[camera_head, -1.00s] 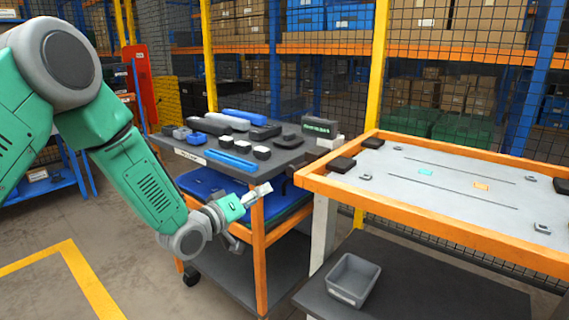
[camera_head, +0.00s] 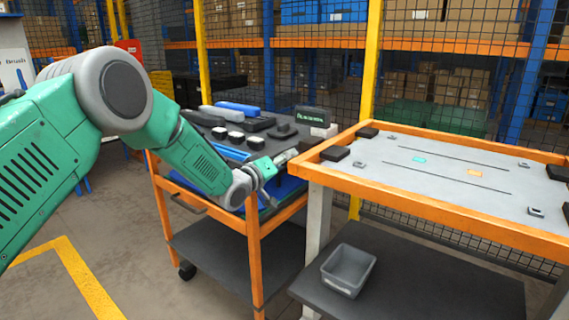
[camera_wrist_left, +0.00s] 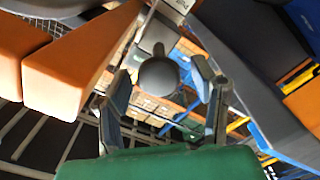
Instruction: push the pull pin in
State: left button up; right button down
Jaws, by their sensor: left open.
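My left gripper (camera_head: 284,157) is in the head view, at the gap between the tool cart's right edge and the orange-framed table. In the left wrist view its fingers (camera_wrist_left: 165,84) are apart, one on each side of a dark grey round knob (camera_wrist_left: 158,75), which looks like the pull pin's head. The knob lies between or just beyond the fingertips; I cannot tell whether they touch it. I cannot make out the pin in the head view, and its depth is not visible. My right gripper is not in view.
The tool cart (camera_head: 254,245) holds black, blue and white parts. The orange-framed table (camera_head: 430,222) with a grey top stands to the right. A grey bin (camera_head: 348,270) sits on the dark lower shelf (camera_head: 420,300). A mesh fence stands behind.

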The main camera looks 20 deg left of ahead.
pick_arm(q)
grip_shut()
jog(key=shift+b+x, duration=0.45)
jog(key=shift+x, duration=1.2)
jog(key=shift+c, duration=0.9)
grip_release()
jog(key=shift+o, duration=0.9)
jog(key=shift+w+f, duration=0.15)
jog(key=shift+w, duration=0.05)
jog(key=shift+s, duration=0.1)
